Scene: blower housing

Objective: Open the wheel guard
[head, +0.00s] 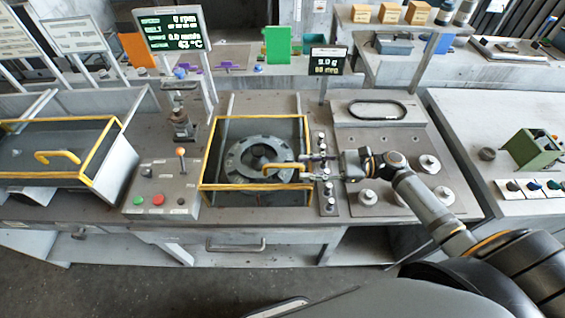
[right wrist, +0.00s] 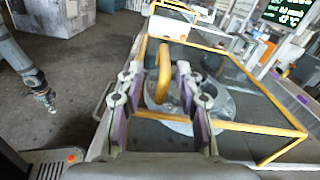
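The wheel guard (head: 255,187) is a clear cover with a yellow frame, lying down over a dark round wheel (head: 258,158) in the middle of the bench. Its yellow handle (head: 276,170) is on the right part of the guard. My right gripper (head: 308,168) reaches in from the right at the handle. In the right wrist view, the handle (right wrist: 164,75) stands between the spread fingers of my right gripper (right wrist: 160,92), with gaps at both sides. My left gripper (right wrist: 48,102) shows small at the left of that view; its fingers are too small to tell.
A second yellow-framed guard (head: 83,175) stands at the left. A control box (head: 163,188) with a lever and buttons sits between the two. A row of knobs (head: 326,185) and a plate with round metal pieces (head: 367,197) lie right of the guard. Display screens stand behind.

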